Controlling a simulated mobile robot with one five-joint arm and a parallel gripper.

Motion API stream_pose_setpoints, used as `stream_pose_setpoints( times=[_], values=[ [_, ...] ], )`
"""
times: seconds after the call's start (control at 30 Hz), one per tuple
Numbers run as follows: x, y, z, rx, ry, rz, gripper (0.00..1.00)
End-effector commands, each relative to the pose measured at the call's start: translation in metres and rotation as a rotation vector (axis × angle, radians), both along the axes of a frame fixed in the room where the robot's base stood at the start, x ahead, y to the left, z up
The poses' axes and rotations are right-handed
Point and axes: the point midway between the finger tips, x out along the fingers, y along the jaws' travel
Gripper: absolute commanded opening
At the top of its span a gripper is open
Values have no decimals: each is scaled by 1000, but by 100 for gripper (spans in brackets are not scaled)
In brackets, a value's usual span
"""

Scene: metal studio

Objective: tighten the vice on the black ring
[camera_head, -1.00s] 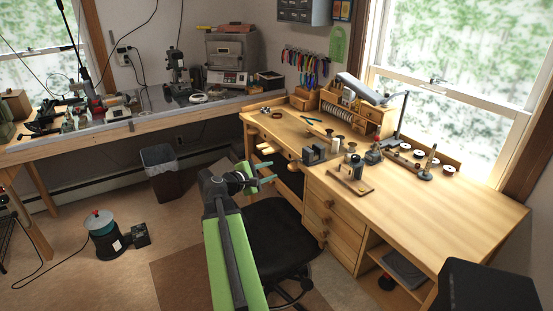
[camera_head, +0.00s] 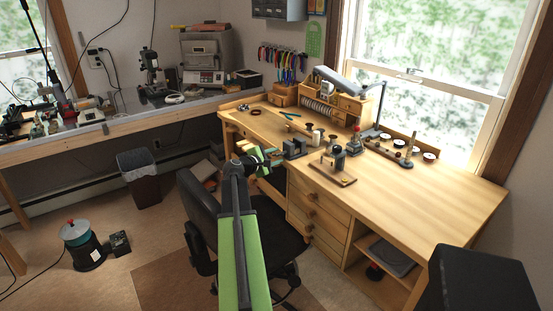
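The vice (camera_head: 295,148) is a small dark grey block at the front left edge of the wooden desk. The black ring cannot be made out at this size. My gripper (camera_head: 275,158), dark with green parts, is just left of the vice and in front of the desk edge. It overlaps the near side of the vice in the picture, and I cannot tell whether they touch. Its fingers are too small and overlapped to show whether they are open or what is between them.
A black office chair (camera_head: 205,215) stands below my arm. A black box (camera_head: 484,280) is at the lower right.

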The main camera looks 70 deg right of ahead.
Motion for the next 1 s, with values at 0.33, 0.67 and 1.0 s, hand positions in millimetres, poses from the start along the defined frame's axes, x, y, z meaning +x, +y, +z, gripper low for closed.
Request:
stream_pose_setpoints(
  times=[0.33,0.67,1.0],
  values=[
    [-2,-9,-2,0,0,0,33],
    [-2,-9,-2,0,0,0,0],
    [1,-10,-2,0,-1,3,0]
  ],
)
